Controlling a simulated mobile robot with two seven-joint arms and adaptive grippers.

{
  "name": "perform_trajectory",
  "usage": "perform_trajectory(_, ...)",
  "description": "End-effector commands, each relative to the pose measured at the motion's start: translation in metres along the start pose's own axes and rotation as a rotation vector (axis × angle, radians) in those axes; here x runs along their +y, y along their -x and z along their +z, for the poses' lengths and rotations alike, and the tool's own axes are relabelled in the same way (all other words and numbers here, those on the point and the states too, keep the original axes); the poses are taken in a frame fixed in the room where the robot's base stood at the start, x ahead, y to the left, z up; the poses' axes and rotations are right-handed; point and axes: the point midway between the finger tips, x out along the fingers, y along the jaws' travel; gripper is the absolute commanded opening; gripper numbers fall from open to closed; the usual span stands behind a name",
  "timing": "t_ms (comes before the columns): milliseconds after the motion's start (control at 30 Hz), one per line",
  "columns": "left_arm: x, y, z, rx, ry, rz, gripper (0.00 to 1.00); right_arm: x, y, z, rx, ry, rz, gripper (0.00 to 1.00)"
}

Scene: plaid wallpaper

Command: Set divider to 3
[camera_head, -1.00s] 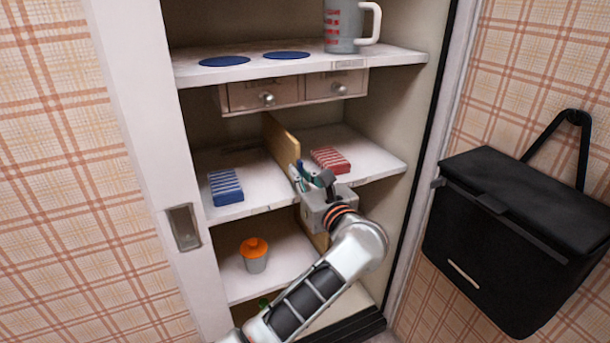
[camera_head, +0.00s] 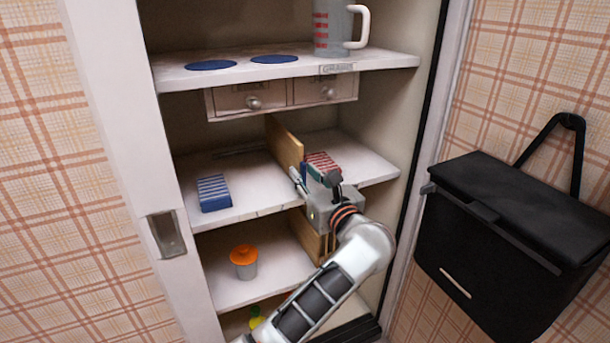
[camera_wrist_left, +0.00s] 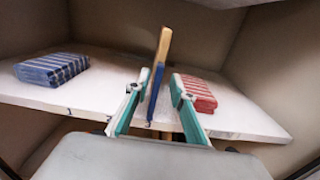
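The divider (camera_head: 285,142) is an upright tan panel standing front to back on the middle shelf (camera_head: 250,190). In the left wrist view the divider (camera_wrist_left: 162,55) has a blue front edge, near a small mark on the shelf front that looks like a 3. My left gripper (camera_head: 305,180) is at the divider's front end. Its teal fingers (camera_wrist_left: 156,98) are apart, one on each side of the divider, with gaps visible. Another mark, like a 2, is further left. The gripper body hides part of the divider's front in the head view. My right gripper is out of view.
A blue striped block (camera_head: 214,193) lies left of the divider, a red striped block (camera_head: 320,162) close on its right. Two small drawers (camera_head: 285,95) hang above. A mug (camera_head: 333,28) stands on the top shelf. An orange-topped cup (camera_head: 243,260) is below. A black bag (camera_head: 510,235) hangs at right.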

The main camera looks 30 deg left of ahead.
Motion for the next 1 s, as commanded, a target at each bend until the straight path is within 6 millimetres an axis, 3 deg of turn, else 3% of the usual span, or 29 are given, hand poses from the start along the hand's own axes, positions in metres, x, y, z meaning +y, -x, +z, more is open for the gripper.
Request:
perform_trajectory(167,0.0,0.007,-0.001,0.001,0.0,0.0,0.24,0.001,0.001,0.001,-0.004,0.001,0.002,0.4)
perform_trajectory(600,-0.001,0.069,-0.001,0.003,0.0,-0.002,0.24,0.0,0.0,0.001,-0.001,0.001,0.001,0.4)
perform_trajectory(1000,-0.001,0.075,0.0,0.0,0.0,-0.001,0.24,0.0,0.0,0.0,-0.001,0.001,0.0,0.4)
